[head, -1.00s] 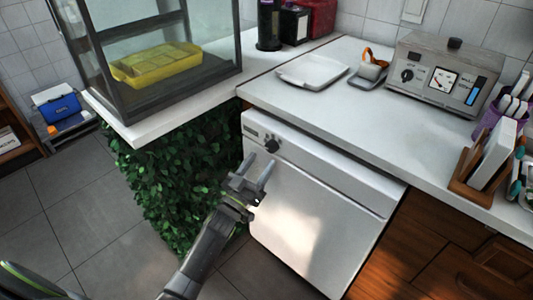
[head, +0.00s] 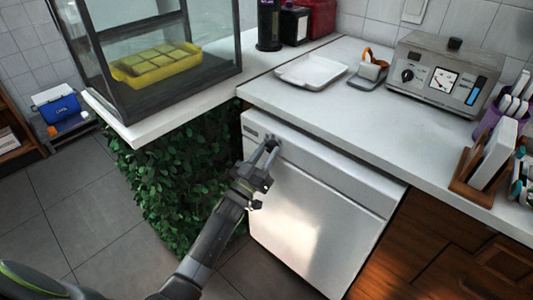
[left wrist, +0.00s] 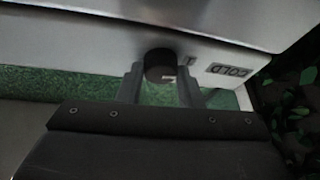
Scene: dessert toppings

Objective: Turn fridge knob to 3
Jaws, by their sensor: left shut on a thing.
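The white fridge (head: 310,215) stands under the counter, with its door shut. Its dark round knob (left wrist: 158,64) shows between the finger ends of my left gripper (left wrist: 160,80) in the left wrist view. A "COLD" label (left wrist: 229,70) is beside the knob there. In the head view my left gripper (head: 266,150) reaches up to the knob at the fridge's upper left and mostly hides it. My left gripper is shut on the knob. The knob's number setting is too small to read. My right gripper is not in view.
A leafy green panel (head: 175,180) stands left of the fridge, under the glass case's counter. The white counter (head: 350,125) overhangs the fridge top. Brown wooden cabinets (head: 420,245) adjoin at right. Grey tiled floor (head: 85,220) is clear at left.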

